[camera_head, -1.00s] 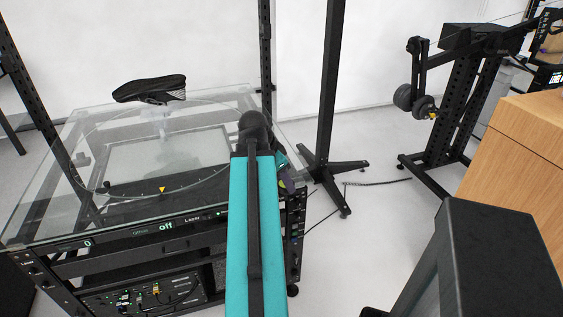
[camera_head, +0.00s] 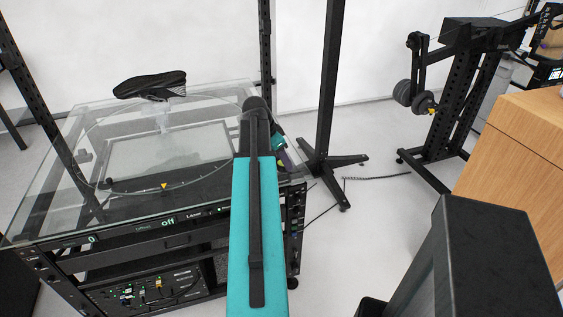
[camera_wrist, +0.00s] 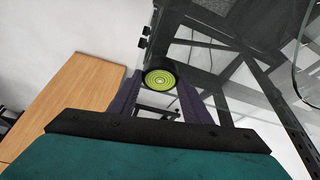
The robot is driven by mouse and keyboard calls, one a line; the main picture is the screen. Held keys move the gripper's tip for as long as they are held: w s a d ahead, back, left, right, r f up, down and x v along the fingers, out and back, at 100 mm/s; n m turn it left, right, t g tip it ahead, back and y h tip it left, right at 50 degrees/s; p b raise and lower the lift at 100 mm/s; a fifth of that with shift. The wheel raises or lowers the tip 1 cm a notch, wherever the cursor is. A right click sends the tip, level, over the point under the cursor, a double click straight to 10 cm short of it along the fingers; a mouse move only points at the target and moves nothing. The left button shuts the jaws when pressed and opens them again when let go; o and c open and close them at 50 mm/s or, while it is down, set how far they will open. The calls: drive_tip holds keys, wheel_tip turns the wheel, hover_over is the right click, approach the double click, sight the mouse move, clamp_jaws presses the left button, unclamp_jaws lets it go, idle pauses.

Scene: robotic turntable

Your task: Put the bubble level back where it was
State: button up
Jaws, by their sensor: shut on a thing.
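The bubble level (camera_wrist: 159,78) is a small round disc with a yellow-green face, dark rings and a black rim. It sits between the purple-grey fingers of my gripper (camera_wrist: 160,90) in the wrist view, and my gripper is shut on it. In the head view my gripper is mostly hidden behind my teal arm, with a bit of it showing beside the right corner of the turntable's glass top.
A wooden desk (camera_head: 525,150) is at far right. Pale floor between them is open.

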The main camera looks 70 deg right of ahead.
drive_tip(key=shift+w+d+f+p, duration=0.15)
drive_tip(key=shift+w+d, duration=0.15)
drive_tip(key=shift+d, duration=0.4)
drive_tip(key=shift+w+d+p, duration=0.15)
drive_tip(key=shift+w+d, duration=0.15)
drive_tip(key=shift+d, duration=0.4)
drive_tip(key=shift+f+p, duration=0.55)
drive_tip(key=shift+f, duration=1.2)
drive_tip(key=shift+f, duration=0.1)
drive_tip(key=o, duration=1.2)
drive_tip(key=shift+r, duration=0.2)
drive_tip(key=shift+b+v, duration=1)
drive_tip(key=shift+v, duration=4.95)
